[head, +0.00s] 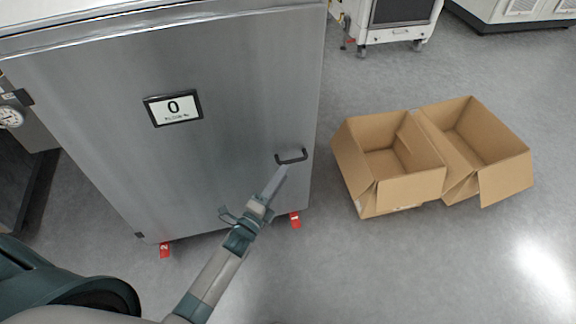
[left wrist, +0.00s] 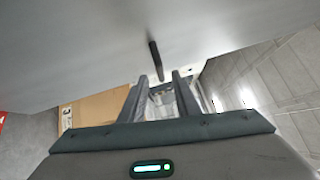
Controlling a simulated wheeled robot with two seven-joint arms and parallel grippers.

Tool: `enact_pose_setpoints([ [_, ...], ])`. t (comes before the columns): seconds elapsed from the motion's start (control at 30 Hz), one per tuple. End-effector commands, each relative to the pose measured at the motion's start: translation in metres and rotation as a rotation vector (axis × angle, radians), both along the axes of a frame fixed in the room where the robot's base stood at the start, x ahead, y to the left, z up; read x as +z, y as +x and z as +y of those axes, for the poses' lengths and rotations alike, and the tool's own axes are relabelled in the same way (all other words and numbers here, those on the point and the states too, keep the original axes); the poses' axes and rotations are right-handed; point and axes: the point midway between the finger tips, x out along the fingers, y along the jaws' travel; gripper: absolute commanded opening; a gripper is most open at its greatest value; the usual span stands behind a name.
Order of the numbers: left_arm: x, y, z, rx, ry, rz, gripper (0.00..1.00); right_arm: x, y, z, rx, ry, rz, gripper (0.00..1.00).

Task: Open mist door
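The mist door (head: 225,95) is a large grey metal cabinet door, and it looks shut. Its black handle (head: 291,156) is near the door's right edge. My left gripper (head: 281,172) is just below the handle in the head view. In the left wrist view the handle (left wrist: 155,62) stands out from the door (left wrist: 90,45) just past my left fingertips (left wrist: 161,76). The two fingers are apart with a gap between them, and nothing is held. My right gripper is not in view.
Two open cardboard boxes (head: 404,188) (head: 500,176) stand on the floor right of the cabinet. A white wheeled machine (head: 395,33) is at the back. Red tags (head: 295,220) (head: 165,250) are at the cabinet's feet. The floor in front is clear.

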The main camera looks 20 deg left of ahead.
Motion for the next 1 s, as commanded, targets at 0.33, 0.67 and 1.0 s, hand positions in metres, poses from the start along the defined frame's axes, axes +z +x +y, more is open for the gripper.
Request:
enact_pose_setpoints([
  [0.33, 0.006, 0.042, -0.009, 0.000, -0.001, 0.000, 0.30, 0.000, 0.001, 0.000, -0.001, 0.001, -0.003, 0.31],
  [0.67, 0.006, 0.047, -0.010, 0.000, -0.001, 0.001, 0.30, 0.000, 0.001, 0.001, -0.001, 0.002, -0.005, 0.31],
  [1.0, 0.006, 0.047, -0.010, 0.000, -0.001, 0.001, 0.00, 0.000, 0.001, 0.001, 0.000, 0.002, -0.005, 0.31],
])
